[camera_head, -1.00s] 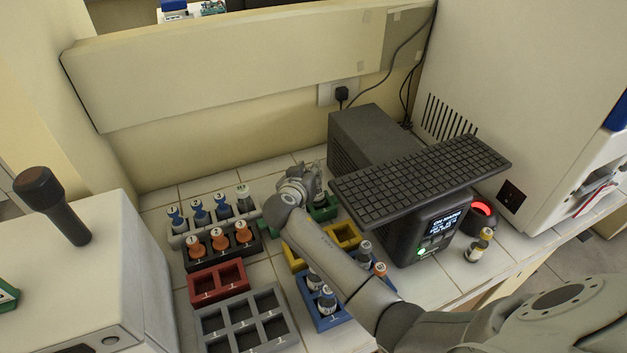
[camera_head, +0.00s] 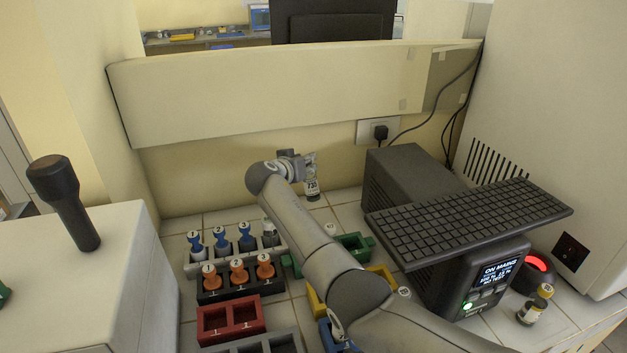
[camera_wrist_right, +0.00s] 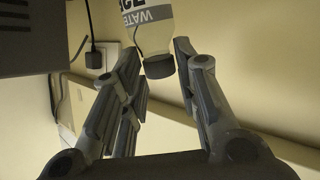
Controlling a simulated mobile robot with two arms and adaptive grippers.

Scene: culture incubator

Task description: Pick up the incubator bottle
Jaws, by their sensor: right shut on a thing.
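My right gripper (camera_head: 300,165) is raised over the back of the bench, close to the cream back wall. It is shut on a small bottle (camera_head: 312,188) with a printed label and a dark lower end. In the right wrist view the same bottle (camera_wrist_right: 148,18) shows a pale body with a grey label band. Its dark cap (camera_wrist_right: 158,66) lies between the fingertips of the right gripper (camera_wrist_right: 158,62). The exact finger contact is hard to make out. My left gripper is not in view.
A white rack of blue-topped bottles (camera_head: 220,240), a black rack of orange-topped bottles (camera_head: 238,272) and a red rack (camera_head: 228,318) stand left of my arm. Green (camera_head: 352,248) and yellow racks are partly behind it. A dark device with a keyboard (camera_head: 470,225) stands right.

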